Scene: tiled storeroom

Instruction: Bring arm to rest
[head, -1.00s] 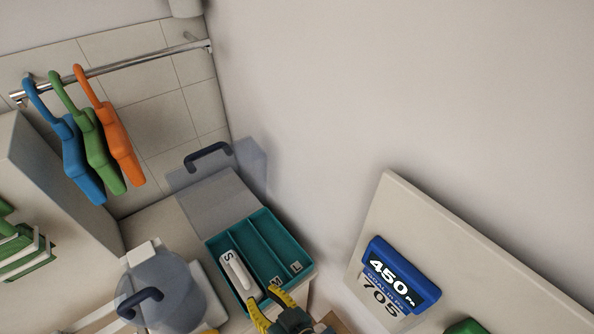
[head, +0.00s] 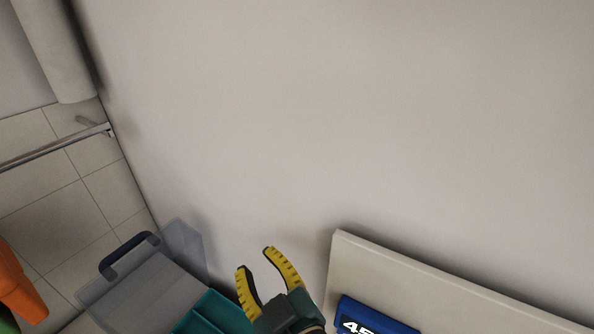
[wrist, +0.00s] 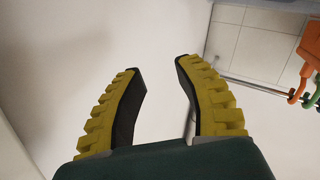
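My gripper (head: 256,260) shows at the bottom middle of the head view, its two yellow ridged fingers pointing up and spread apart. It is also in the wrist view (wrist: 160,78), where the gap between the fingers is empty and only the pale wall shows behind. The gripper is open and holds nothing. In the head view it is in front of the wall, between the teal tray and the pale board. Most of my arm is out of view.
A teal tray (head: 207,318) and a clear box with a dark handle (head: 130,252) are at the lower left. A pale board (head: 400,275) with a blue display (head: 375,318) is at the lower right. A metal rail (head: 50,149) and an orange hanging item (head: 18,285) are at the left.

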